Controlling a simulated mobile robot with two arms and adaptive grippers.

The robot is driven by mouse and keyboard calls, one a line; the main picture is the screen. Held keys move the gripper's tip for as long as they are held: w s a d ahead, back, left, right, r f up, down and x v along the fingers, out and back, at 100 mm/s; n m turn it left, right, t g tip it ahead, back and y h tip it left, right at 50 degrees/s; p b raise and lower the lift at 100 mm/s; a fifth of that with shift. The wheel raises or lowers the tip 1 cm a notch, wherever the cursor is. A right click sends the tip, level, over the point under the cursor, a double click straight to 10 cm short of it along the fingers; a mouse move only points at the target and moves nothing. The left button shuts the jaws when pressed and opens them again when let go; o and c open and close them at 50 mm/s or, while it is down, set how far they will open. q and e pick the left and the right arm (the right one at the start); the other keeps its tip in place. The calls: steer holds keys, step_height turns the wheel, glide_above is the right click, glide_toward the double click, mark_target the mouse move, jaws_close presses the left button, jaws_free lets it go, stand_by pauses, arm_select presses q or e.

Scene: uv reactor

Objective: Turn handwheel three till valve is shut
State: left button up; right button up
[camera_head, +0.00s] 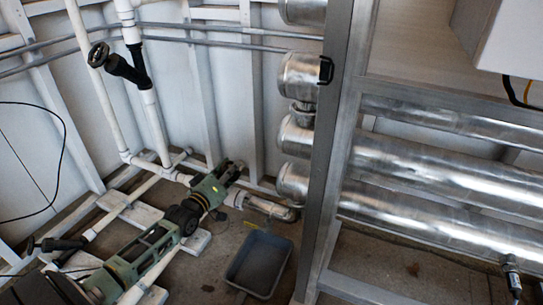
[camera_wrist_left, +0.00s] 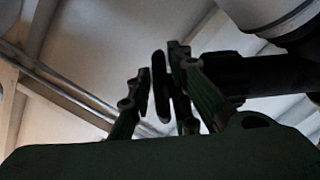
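My left gripper (camera_head: 232,170) reaches from the lower left, with its tip close to the white wall in the head view. In the left wrist view its green fingers (camera_wrist_left: 162,88) stand apart. A dark handwheel (camera_wrist_left: 159,82) shows nearly edge-on between them, with gaps visible; I cannot tell if anything touches. Its black valve body (camera_wrist_left: 265,75) runs right, below a white pipe (camera_wrist_left: 270,14). In the head view one black handwheel (camera_head: 98,54) sits on an upright white pipe, and another (camera_head: 38,245) is at lower left. I cannot read which is number three. My right gripper is out of view.
A grey bin (camera_head: 259,263) stands on the floor beside a metal elbow pipe (camera_head: 278,209). A grey metal post (camera_head: 333,150) and large silver cylinders (camera_head: 440,170) fill the right side. Grey pipes (camera_head: 225,43) run along the wall.

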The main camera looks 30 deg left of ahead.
arm_select(q)
steer(key=shift+f+n+t+y+b, duration=0.25)
steer(key=shift+n+t+y+b, duration=0.25)
steer(key=shift+y, duration=0.4)
steer(key=n+t+y+b, duration=0.1)
steer(key=n+y+b, duration=0.2)
steer(key=y+b, duration=0.1)
steer(key=shift+f+y+b, duration=0.15)
steer(key=shift+y+b, duration=0.15)
steer(key=shift+b, duration=0.25)
steer(key=shift+s+y, duration=0.25)
steer(key=shift+y, duration=0.05)
steer(key=r+p+v, duration=0.1)
steer(key=p+v, duration=0.3)
steer(key=v, duration=0.3)
steer(key=s+d+r+m+t+h+p, duration=0.1)
steer(key=s+d+r+m+t+h, duration=0.1)
steer(key=d+r, duration=0.5)
steer(key=s+d+r+m+t+h+p, duration=0.2)
steer(key=s+d+r+m+t+h, duration=0.1)
steer(key=d+r, duration=0.4)
steer(key=s+d+r+m+t+h+p, duration=0.2)
steer(key=d+r, duration=0.5)
steer(key=r, duration=0.4)
steer(key=shift+s+r+m+t+h, duration=0.4)
steer(key=shift+s+m+t, duration=0.1)
steer(key=shift+m, duration=0.4)
steer(key=shift+y, duration=0.3)
